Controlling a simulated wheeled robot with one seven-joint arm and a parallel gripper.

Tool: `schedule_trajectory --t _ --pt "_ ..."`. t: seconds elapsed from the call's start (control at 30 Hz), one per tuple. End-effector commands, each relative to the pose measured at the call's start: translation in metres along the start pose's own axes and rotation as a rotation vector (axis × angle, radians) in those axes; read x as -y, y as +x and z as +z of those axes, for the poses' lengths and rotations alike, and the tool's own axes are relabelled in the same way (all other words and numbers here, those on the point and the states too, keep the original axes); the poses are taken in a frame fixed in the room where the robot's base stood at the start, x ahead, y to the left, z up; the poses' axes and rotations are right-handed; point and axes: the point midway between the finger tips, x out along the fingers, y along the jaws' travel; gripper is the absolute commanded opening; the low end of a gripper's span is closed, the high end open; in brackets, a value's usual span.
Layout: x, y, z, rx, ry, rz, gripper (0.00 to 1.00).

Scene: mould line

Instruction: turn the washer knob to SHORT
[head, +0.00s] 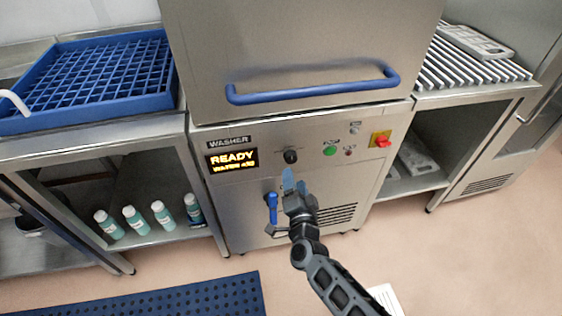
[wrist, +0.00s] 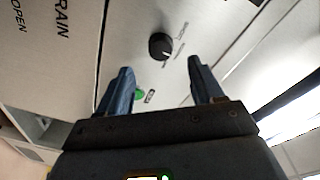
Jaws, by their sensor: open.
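The washer knob (head: 290,157) is a round black dial on the steel front panel of the washer (head: 240,185), right of the lit display. In the wrist view the knob (wrist: 160,46) shows a pale pointer mark; small labels around it are too small to read surely. My gripper (head: 294,180) has blue fingers and is just below the knob in the head view. In the wrist view my gripper (wrist: 160,66) is open and empty, with the knob beyond the fingertips and roughly between them. The fingers appear apart from the knob.
The display (head: 232,161) reads READY. A green button (head: 330,151) and a red switch on yellow (head: 381,140) sit right of the knob. A blue lever (head: 272,207) is below left. A blue door handle (head: 315,88) crosses above. Bottles (head: 135,219) stand on the left shelf.

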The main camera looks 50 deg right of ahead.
Motion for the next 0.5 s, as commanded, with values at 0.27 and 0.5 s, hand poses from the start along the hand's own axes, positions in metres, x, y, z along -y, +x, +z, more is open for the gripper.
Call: schedule_trajectory --t 0.27,0.5 --pt "0.002 0.041 -0.001 -0.001 -0.002 -0.003 0.66" --pt "0.001 0.067 0.0 0.001 -0.003 -0.002 0.66"
